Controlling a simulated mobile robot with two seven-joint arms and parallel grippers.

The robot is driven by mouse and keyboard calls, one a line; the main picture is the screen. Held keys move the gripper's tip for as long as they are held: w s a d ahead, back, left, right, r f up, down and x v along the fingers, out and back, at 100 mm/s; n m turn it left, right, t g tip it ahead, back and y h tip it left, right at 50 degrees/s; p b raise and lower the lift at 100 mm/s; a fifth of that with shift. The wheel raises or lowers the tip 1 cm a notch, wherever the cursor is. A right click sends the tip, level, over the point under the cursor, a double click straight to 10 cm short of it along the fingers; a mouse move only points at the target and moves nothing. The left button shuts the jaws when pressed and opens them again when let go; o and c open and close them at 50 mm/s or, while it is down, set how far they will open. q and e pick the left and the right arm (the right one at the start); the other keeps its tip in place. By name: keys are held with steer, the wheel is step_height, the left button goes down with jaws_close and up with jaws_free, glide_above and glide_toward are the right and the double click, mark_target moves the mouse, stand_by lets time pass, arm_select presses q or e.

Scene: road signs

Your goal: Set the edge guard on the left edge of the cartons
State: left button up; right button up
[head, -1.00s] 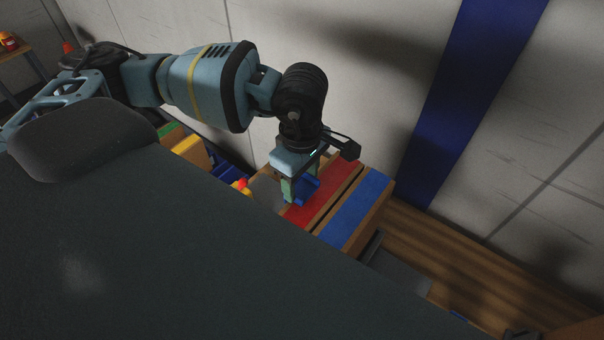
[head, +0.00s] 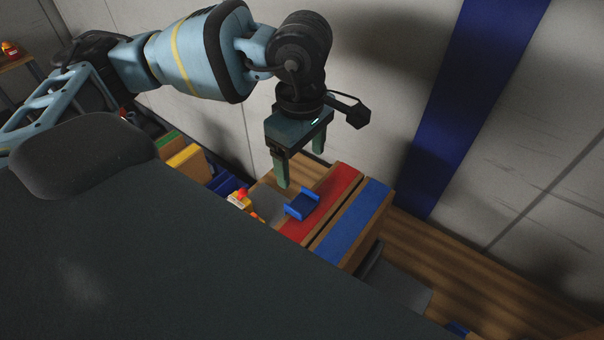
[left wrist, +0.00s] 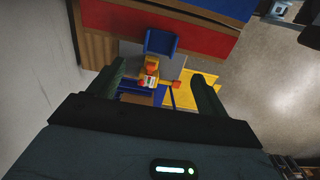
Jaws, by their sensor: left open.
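The blue edge guard (head: 302,204) is a small channel-shaped piece with raised sides. It sits on the left edge of the red-topped carton (head: 336,190), beside the blue-topped carton (head: 352,218). In the left wrist view the edge guard (left wrist: 160,42) lies against the edge of the red top (left wrist: 195,38), beyond my fingertips. My left gripper (head: 301,168) is open and empty, above the guard and apart from it. Both fingers show clear of it in the left wrist view (left wrist: 158,72). How the guard's underside meets the carton is hidden. My right gripper is not in view.
A grey surface (head: 267,204) lies left of the red carton. A yellow item with a red top (head: 240,198) stands near it, with blue and yellow boxes (head: 188,157) farther left. A pale wall (head: 350,80) stands behind. Wooden floor (head: 420,240) shows at right.

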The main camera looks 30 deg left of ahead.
arm_select(q)
steer(key=shift+r, duration=2.3)
